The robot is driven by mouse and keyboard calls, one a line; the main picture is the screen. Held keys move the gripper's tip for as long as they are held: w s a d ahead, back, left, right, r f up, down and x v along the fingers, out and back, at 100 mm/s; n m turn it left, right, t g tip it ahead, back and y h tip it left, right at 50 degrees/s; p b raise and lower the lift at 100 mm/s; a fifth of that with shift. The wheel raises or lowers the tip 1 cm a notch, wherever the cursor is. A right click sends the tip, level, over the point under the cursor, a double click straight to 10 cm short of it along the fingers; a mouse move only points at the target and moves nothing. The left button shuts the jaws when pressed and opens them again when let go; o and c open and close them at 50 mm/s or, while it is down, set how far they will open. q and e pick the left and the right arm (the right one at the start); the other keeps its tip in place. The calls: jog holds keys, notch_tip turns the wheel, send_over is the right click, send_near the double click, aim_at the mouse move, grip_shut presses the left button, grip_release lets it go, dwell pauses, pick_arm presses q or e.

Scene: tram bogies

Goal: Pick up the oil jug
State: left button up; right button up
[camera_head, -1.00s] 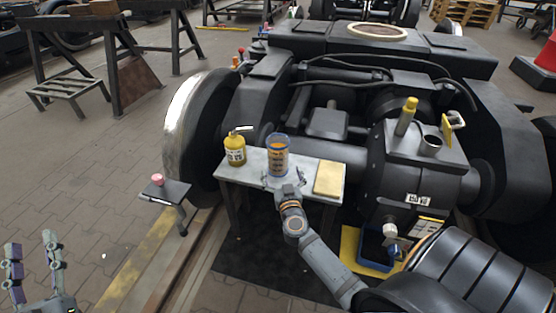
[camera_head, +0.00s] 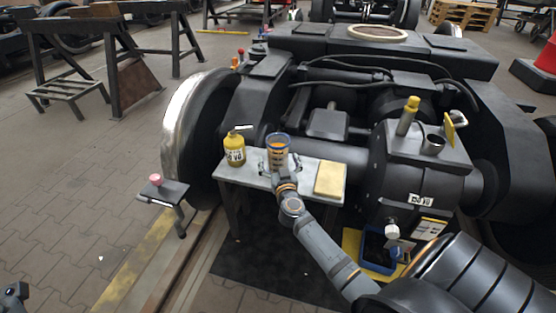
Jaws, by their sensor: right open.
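The oil jug (camera_head: 278,145), a clear cylinder with amber oil inside and a bluish rim, stands upright on a small grey side table (camera_head: 240,176). My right gripper (camera_head: 279,165) is open at the near side of the jug, with one finger at each side of its lower part. I cannot tell whether the fingers touch it. The jug's base is hidden behind the gripper. Only a small dark part of my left gripper (camera_head: 14,295) shows in the lower left corner, so its jaws cannot be judged.
A yellow bottle (camera_head: 234,152) stands left of the jug on the table, and a yellow cloth or pad (camera_head: 330,178) lies to the right. The bogie's gearbox (camera_head: 420,180) is close by on the right. A blue tray (camera_head: 376,265) sits below it.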

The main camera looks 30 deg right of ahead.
jog(key=c, duration=1.4)
jog(key=shift+o, duration=0.2)
